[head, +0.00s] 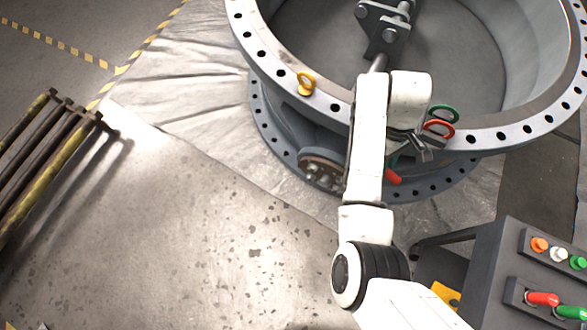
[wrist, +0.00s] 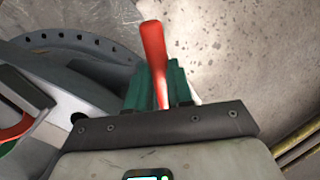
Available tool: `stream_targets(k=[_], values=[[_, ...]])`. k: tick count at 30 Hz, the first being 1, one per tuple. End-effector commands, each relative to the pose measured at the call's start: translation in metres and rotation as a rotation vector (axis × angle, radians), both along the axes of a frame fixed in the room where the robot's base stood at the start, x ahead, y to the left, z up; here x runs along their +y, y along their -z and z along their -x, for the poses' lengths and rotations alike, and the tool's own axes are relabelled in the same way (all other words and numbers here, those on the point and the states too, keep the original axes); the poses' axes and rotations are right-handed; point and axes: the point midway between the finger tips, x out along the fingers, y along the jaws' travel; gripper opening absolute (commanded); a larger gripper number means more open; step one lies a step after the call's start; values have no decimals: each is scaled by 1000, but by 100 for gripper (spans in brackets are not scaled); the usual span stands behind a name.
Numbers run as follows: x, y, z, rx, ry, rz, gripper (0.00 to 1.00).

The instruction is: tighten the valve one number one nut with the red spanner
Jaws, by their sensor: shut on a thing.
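My gripper (wrist: 160,85) is shut on the red spanner (wrist: 153,50), whose red handle stands between the green finger pads in the wrist view. In the head view my gripper (head: 412,152) is at the near rim of the large grey valve (head: 285,78), partly behind my white arm. A short red part of the spanner (head: 393,176) shows just below it. The spanner's head is not visible in either view. I cannot make out the number one nut or whether the spanner touches it.
A control box (head: 490,262) with coloured buttons and handles stands at lower right. Dark and yellow bars (head: 40,160) lie left. Floor between is clear.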

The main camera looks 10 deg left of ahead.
Motion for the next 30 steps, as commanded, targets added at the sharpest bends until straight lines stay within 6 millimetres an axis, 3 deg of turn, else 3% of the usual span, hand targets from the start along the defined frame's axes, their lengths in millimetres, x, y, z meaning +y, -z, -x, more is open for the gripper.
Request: stream_targets(k=[18, 30], values=[[22, 62, -16, 287, -706, 197, 0], [41, 81, -23, 386, -1086, 402, 0]])
